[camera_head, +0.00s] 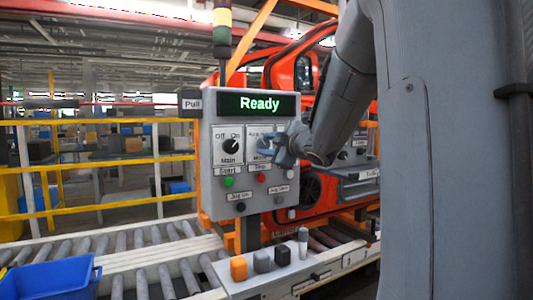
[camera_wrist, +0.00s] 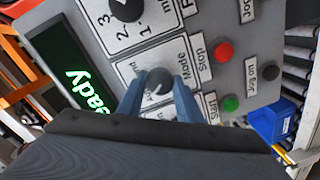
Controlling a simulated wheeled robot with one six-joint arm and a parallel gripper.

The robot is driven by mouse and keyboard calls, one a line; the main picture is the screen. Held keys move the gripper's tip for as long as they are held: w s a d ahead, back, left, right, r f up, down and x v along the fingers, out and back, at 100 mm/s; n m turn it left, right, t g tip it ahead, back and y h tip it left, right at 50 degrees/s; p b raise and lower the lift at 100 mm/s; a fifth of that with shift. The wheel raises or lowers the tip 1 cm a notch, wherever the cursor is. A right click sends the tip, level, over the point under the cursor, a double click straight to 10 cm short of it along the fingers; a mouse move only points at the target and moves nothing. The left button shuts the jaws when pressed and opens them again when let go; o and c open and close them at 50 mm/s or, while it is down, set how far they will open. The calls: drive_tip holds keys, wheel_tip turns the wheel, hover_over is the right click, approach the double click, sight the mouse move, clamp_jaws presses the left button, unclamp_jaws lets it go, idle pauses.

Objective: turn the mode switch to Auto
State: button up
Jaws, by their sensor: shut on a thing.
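The mode switch (camera_wrist: 158,78) is a dark round knob on a white plate labelled "Mode" on the grey control panel (camera_head: 208,180). My gripper (camera_wrist: 158,88) is shut on this knob, with one blue finger on each side of it. In the head view my gripper (camera_head: 276,147) is at the panel's upper middle and partly covers the mode plate, where part of an "Auto" marking shows. The knob's pointer direction is not clear, and the wrist body hides the plate's lower part in the wrist view.
The display (camera_head: 259,104) reads "Ready". The Main switch (camera_head: 230,146) is left of the mode switch. A green button (camera_head: 228,182) and a red button (camera_head: 261,178) sit below. Orange, black and grey blocks stand on a ledge under the panel. A blue bin (camera_head: 50,280) is lower left.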

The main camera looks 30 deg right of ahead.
drive_tip(key=shift+f+n+b, duration=0.1)
drive_tip(key=shift+n+b, duration=0.35)
drive_tip(key=shift+n, duration=0.15)
drive_tip(key=o, duration=1)
drive_tip(key=shift+o, duration=0.2)
drive_tip(key=s+b, duration=0.1)
drive_tip(key=s, duration=0.6)
drive_tip(key=shift+s+d+r, duration=0.15)
drive_tip(key=shift+s+r, duration=0.25)
